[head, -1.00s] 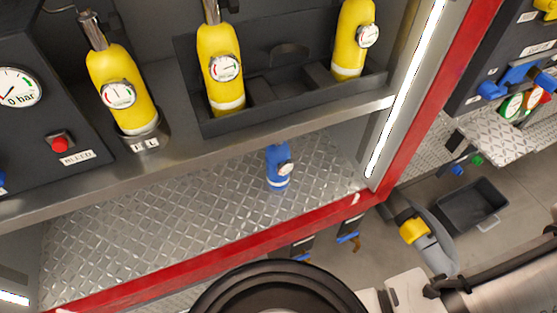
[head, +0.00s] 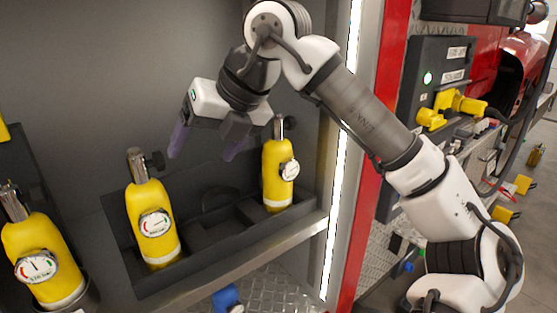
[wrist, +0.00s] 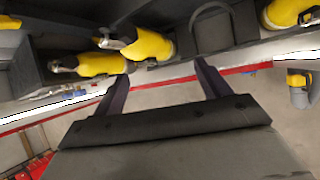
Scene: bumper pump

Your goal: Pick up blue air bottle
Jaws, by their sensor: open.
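The blue air bottle (head: 226,298) stands on the diamond-plate lower shelf, at the bottom edge of the head view. Only its upper part shows; the rest is cut off by the frame. My gripper (head: 207,143) is open and empty, above the black rack on the upper shelf, well above the blue bottle. Its two fingers are spread apart in the wrist view (wrist: 160,85), with nothing between them. I cannot make out the blue bottle for sure in the wrist view.
Yellow bottles stand on the upper shelf: one at left (head: 42,262), one in the rack (head: 152,222), and one at the rack's right end (head: 277,175), close below my gripper. The shelf edge (head: 240,265) overhangs the lower shelf. A red post (head: 372,150) bounds the right side.

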